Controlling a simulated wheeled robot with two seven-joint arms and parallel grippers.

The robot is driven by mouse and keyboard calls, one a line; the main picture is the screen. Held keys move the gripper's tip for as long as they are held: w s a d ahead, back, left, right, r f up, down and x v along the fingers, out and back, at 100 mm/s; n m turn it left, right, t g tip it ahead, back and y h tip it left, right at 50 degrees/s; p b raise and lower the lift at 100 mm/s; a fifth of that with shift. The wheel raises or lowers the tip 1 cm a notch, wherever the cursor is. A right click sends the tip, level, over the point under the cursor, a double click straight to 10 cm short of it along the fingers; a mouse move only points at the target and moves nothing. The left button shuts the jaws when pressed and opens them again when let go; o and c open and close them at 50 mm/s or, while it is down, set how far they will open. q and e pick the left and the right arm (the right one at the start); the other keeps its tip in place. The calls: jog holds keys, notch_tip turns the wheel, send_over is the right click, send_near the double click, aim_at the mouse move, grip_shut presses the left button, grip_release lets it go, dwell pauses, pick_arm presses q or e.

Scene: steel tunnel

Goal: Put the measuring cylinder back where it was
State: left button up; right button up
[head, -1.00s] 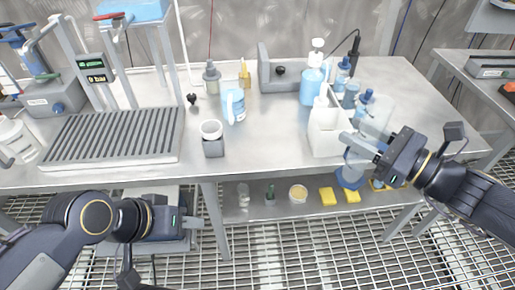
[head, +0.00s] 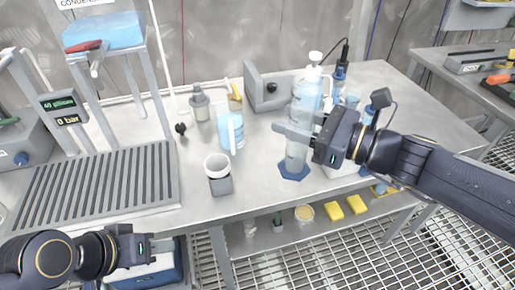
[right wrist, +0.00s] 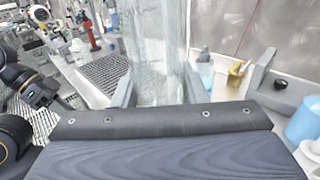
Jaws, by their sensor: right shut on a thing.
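The measuring cylinder is clear with a blue hexagonal base (head: 294,172). My right gripper (head: 292,133) is shut on its clear tube, and the cylinder stands about upright. Its base shows over the tabletop near the front edge; I cannot tell whether it touches. In the right wrist view the clear tube of the measuring cylinder (right wrist: 152,50) rises between the fingers, and its base is hidden. My left gripper (head: 148,246) is low at the left, in front of the table edge, with nothing visible in it; its fingers are too small to read.
A white cup on a grey block (head: 220,184), a blue-filled beaker (head: 231,132) and a pump bottle (head: 305,92) stand nearby. A white caddy (head: 343,170) is partly hidden behind my right gripper. A ribbed tray (head: 95,185) lies left. Bare tabletop lies between cup and cylinder.

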jog(key=w+a+f+b, duration=0.3)
jog(key=w+a+f, duration=0.3)
jog(key=f, duration=0.4)
jog(key=shift+w+f+b, duration=0.25)
jog(key=shift+f+b, duration=0.05)
jog(key=shift+b, duration=0.05)
jog(key=shift+f, duration=0.25)
jog(key=o, duration=1)
jog(key=shift+o, duration=0.2)
jog(key=shift+r, duration=0.15)
